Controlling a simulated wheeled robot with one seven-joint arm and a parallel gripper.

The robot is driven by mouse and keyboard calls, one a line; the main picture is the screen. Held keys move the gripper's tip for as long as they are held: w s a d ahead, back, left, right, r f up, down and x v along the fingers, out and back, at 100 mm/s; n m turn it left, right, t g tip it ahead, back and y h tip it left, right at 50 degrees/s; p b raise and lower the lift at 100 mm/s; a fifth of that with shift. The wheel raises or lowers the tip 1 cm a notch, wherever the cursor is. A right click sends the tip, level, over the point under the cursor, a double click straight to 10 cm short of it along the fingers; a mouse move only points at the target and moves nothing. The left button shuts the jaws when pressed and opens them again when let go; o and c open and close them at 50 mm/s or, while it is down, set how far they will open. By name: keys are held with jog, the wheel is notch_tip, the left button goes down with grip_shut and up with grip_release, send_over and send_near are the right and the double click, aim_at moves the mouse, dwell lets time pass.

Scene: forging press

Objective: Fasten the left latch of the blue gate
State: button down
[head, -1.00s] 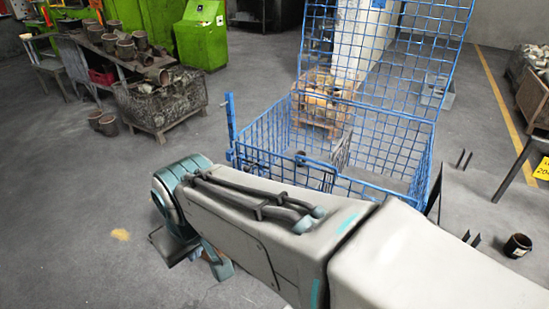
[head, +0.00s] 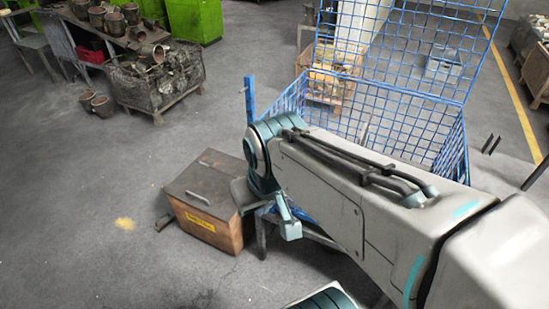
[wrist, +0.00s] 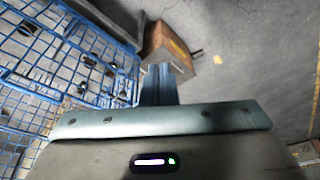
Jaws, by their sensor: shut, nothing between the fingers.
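The blue wire-mesh cage (head: 292,98) stands behind my arm in the head view, with a tall mesh panel (head: 410,45) rising at its back and a blue post (head: 250,98) at its left corner. My arm covers most of the cage's front, and I cannot make out the left latch. In the wrist view blue mesh (wrist: 45,60) fills the left side. My gripper (wrist: 160,72) is shut and empty, with its fingertips to the right of the mesh and apart from it in the picture.
A brown box (head: 213,205) with a yellow label stands on the floor left of my wrist; it also shows beyond the fingertips in the wrist view (wrist: 165,42). A crate of scrap (head: 155,80) is at the far left. The floor between is clear.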

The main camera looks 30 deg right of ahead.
jog(key=w+d+f+m+y+b, duration=0.3)
jog(key=w+f+m+y+b, duration=0.3)
jog(key=f+m+y, duration=0.65)
jog(key=w+d+f+m+t+h+b, duration=0.2)
jog(key=d+m+t, duration=0.3)
jog(key=d+m, duration=0.4)
jog(key=w+d+f+m+t+h+b, duration=0.2)
jog(key=w+d+m+t, duration=0.3)
jog(key=d+m, duration=0.4)
jog(key=shift+d+f+t+h+b, duration=0.2)
jog(key=shift+d+t+h+b, duration=0.15)
jog(key=shift+d+h, duration=0.6)
jog(key=shift+w+d, duration=0.1)
jog(key=p+x, duration=0.2)
jog(key=x, duration=1.2)
jog(key=shift+r, duration=0.1)
